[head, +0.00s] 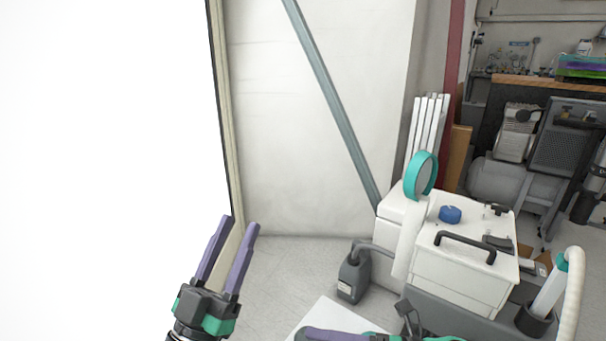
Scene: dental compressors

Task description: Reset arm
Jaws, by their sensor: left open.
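My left gripper (238,224) is in the lower left of the head view, raised with its two purple fingers pointing up. The fingers are apart with nothing between them. My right gripper (312,334) shows only in part at the bottom edge, where a purple finger and green parts lie low in front of a white surface. Its fingertips cannot be told apart, so its opening is unclear.
A white dental unit (458,286) with a black handle and a blue knob (450,214) stands at the right. A grey canister (353,277) is on the floor beside it. Compressors (516,135) and a workbench (548,84) are behind. Floor left of the canister is clear.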

